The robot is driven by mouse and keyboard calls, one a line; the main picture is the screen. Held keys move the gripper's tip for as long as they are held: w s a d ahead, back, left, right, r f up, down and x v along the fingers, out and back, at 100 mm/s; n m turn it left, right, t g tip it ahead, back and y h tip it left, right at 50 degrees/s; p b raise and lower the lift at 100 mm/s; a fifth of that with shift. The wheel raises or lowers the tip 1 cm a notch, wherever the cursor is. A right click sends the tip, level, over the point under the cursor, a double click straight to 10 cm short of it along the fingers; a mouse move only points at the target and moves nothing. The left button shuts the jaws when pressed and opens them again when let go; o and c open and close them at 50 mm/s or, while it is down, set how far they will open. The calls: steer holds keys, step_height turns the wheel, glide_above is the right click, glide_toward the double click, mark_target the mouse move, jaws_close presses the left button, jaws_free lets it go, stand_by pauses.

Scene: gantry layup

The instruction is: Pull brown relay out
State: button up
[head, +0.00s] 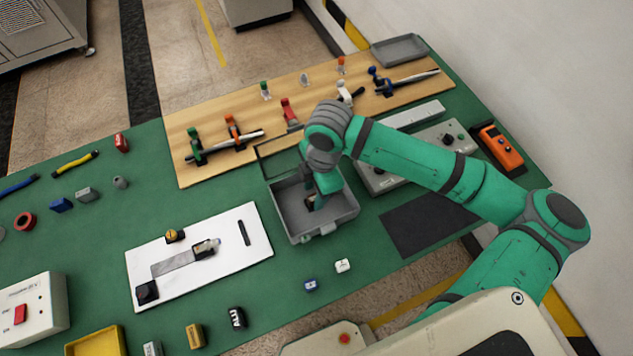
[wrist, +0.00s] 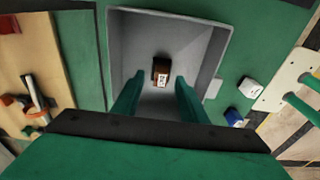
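The brown relay (wrist: 161,71) is a small brown block with a white marked face. It lies inside the grey open box (head: 334,226), near the middle of its floor. In the wrist view the grey box (wrist: 219,50) surrounds it. My gripper (wrist: 157,84) is open, with its two green fingers apart on either side of the line to the relay. The fingers reach down into the box and the relay shows just beyond their tips, not clasped. In the head view my gripper (head: 313,203) hides most of the relay.
A white relay (head: 342,265) and a blue relay (head: 310,285) lie on the green table in front of the box. A wooden board (head: 190,165) with clamps stands behind it. A grey control unit (head: 378,180) is to the right. The box walls surround my fingers.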

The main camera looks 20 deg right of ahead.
mark_target(314, 197)
steer(key=shift+a+f, duration=0.15)
steer(key=shift+f, duration=0.4)
steer(key=shift+s, duration=0.1)
jaws_close()
steer(key=c, duration=0.9)
jaws_free()
jaws_close()
steer(key=shift+r, duration=0.25)
steer(key=shift+r, duration=1.25)
steer(key=shift+r, duration=1.6)
